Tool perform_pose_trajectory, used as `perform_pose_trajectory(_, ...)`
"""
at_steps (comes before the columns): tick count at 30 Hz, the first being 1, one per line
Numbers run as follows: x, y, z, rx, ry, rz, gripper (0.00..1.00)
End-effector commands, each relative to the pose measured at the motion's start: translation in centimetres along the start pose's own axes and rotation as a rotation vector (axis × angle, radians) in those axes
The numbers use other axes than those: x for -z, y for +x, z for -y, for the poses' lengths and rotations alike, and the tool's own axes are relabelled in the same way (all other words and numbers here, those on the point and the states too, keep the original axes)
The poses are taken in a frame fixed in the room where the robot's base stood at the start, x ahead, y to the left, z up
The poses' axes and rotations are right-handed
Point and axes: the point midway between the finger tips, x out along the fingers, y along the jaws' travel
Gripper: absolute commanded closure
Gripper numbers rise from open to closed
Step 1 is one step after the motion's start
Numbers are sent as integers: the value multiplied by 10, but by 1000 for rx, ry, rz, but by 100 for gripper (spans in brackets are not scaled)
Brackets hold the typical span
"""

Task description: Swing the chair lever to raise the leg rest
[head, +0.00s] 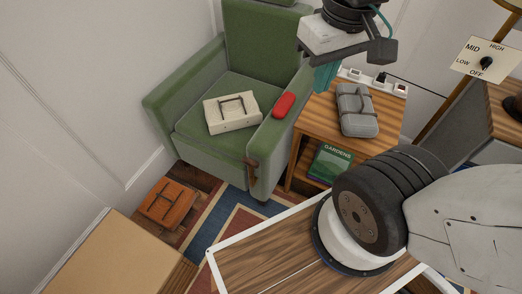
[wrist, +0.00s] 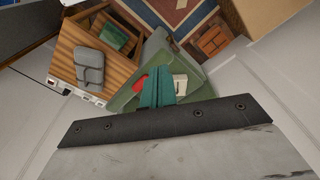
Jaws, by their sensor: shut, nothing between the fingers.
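The green armchair (head: 232,95) stands against the wall in the head view, its front panel hanging down below the seat. A small rust-brown lever (head: 251,170) is on the front end of the chair's right arm, pointing down. My gripper (head: 326,77) has teal fingers, is shut and empty, and hangs above the side table's back left, well above and right of the lever. The fingers (wrist: 157,88) show in the middle of the wrist view.
A cream case (head: 232,112) lies on the seat and a red object (head: 284,105) on the right armrest. The wooden side table (head: 318,122) beside the chair holds a grey case (head: 357,110). An orange case (head: 168,203) lies on the floor before the chair. Patterned rug (head: 230,218) is clear.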

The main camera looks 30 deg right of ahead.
Motion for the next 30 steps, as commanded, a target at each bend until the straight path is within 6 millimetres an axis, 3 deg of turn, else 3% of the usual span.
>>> perform_pose_trajectory(8,74,43,4,96,-161,88,100)
perform_pose_trajectory(14,129,100,2,179,-280,134,100)
perform_pose_trajectory(21,177,193,-6,271,-397,171,100)
perform_pose_trajectory(25,192,252,-13,314,-454,186,100)
perform_pose_trajectory(30,197,328,-21,358,-514,203,100)
